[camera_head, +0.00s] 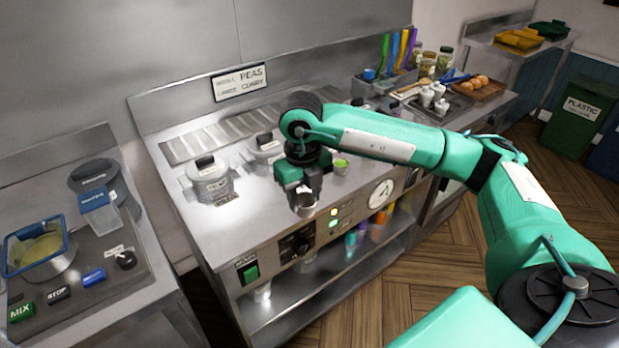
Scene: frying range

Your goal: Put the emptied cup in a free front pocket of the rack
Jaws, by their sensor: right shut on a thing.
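My right gripper (304,192) points down over the front edge of the steel counter (232,221). It is shut on a small grey metal-looking cup (306,204), just above the control panel. The inside of the cup is too small to judge. I cannot make out for certain a rack with pockets. A small white cup with green contents (341,164) stands on the counter, just right of the gripper. My left gripper is not in view.
Two lidded pots (209,181) (266,150) stand left of and behind the gripper. A lower shelf (300,290) runs below the panel.

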